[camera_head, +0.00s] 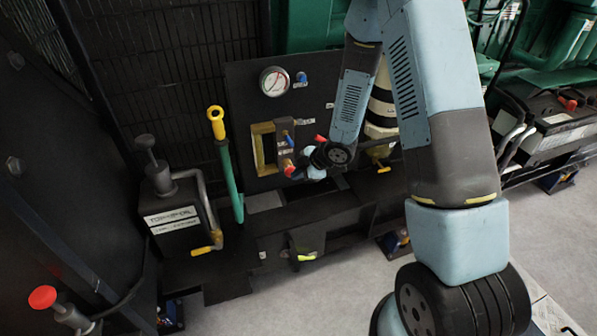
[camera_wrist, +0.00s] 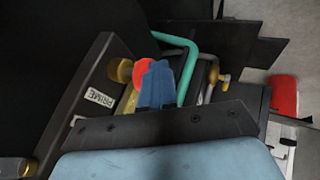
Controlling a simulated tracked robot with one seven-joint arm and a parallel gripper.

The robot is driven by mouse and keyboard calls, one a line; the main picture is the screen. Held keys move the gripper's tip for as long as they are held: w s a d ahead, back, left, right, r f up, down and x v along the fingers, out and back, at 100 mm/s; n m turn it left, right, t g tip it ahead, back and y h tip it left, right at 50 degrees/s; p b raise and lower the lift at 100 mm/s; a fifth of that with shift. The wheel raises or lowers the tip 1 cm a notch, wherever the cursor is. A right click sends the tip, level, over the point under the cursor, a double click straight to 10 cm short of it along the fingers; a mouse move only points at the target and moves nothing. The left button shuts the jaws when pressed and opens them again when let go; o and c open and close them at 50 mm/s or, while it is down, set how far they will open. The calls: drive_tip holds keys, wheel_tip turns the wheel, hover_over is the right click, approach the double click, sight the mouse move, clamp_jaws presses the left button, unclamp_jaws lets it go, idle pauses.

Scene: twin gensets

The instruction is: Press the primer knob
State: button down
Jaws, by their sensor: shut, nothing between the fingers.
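The primer knob (camera_wrist: 141,71) shows in the wrist view as a red round cap on a brass stem, next to a label reading PRIME (camera_wrist: 99,97). My gripper (camera_wrist: 158,82) is shut and empty; its blue fingertips are right beside the red cap and partly cover it. I cannot tell whether they touch it. In the head view a small red cap (camera_head: 289,168), which looks like the same knob, sticks out low on the dark panel. My gripper (camera_head: 299,172) is just to its right, small and partly hidden by my wrist.
The panel (camera_head: 240,95) carries a gauge (camera_head: 273,81), a blue valve handle (camera_head: 301,78) and a yellow-framed opening (camera_head: 257,152). A green pipe with a yellow top (camera_head: 216,118) and a hand pump (camera_head: 158,178) stand to the left. Grey floor (camera_head: 340,280) is open in front.

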drive_tip(key=s+f+v, duration=0.1)
drive_tip(key=v, duration=0.9)
drive_tip(key=shift+s+d+r, duration=0.3)
drive_tip(key=shift+s, duration=0.2)
idle(0.7)
drive_tip(key=d+r+m+t+h, duration=0.2)
drive_tip(key=d+r+m+h, duration=0.25)
drive_tip(key=d+r, duration=0.4)
drive_tip(key=d+r+m+t+h, duration=0.25)
drive_tip(key=d+r+m, duration=0.3)
drive_tip(key=r, duration=0.55)
drive_tip(key=s+r+m+g, duration=0.1)
drive_tip(key=s+r+m, duration=0.4)
drive_tip(key=s, duration=0.6)
drive_tip(key=s+r+m+g, duration=0.2)
drive_tip(key=s+r+m, duration=0.3)
drive_tip(key=s, duration=0.7)
drive_tip(key=shift+a+r+m, duration=0.15)
drive_tip(key=shift+r+m, duration=0.15)
drive_tip(key=shift+r, duration=0.65)
